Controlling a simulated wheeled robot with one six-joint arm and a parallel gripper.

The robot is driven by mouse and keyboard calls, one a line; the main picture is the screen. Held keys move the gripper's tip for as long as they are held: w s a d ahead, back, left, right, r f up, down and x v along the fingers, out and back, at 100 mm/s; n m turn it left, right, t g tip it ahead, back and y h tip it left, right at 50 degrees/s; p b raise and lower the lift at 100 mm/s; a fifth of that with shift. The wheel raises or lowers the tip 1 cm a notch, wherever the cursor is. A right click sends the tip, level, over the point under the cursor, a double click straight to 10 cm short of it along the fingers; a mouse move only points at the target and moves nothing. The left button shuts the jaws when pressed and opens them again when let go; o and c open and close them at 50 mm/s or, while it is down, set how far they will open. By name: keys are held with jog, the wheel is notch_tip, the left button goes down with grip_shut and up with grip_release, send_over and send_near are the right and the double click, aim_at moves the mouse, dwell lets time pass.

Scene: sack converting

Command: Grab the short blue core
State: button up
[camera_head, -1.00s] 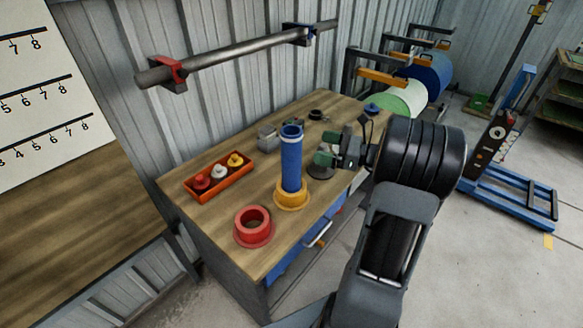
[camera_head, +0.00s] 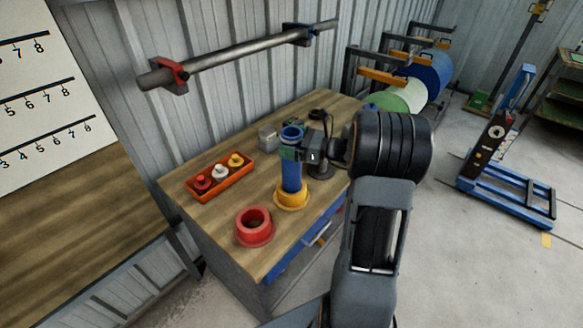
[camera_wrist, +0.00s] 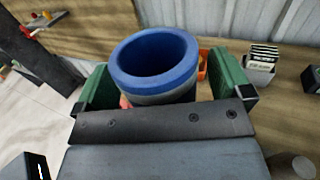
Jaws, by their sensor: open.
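The blue core (camera_head: 291,177) stands upright in a yellow flanged holder (camera_head: 291,197) near the front edge of the workbench. My gripper (camera_head: 290,151) is at the upper part of the core, with its green fingers around it. In the wrist view the core's open blue top (camera_wrist: 157,55) and grey band sit between the two green fingers of my gripper (camera_wrist: 160,88). The fingers are open, one on each side. A gap shows beside the right finger; contact on the left cannot be told. The core's lower part is hidden in the wrist view.
A red ring-shaped holder (camera_head: 254,226) stands front left on the workbench (camera_head: 215,225). An orange tray (camera_head: 222,178) with red, white and yellow pieces lies behind it. A grey box (camera_head: 268,138) stands farther back. A metal bar (camera_head: 240,50) runs along the wall.

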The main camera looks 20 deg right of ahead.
jog(key=c, duration=1.6)
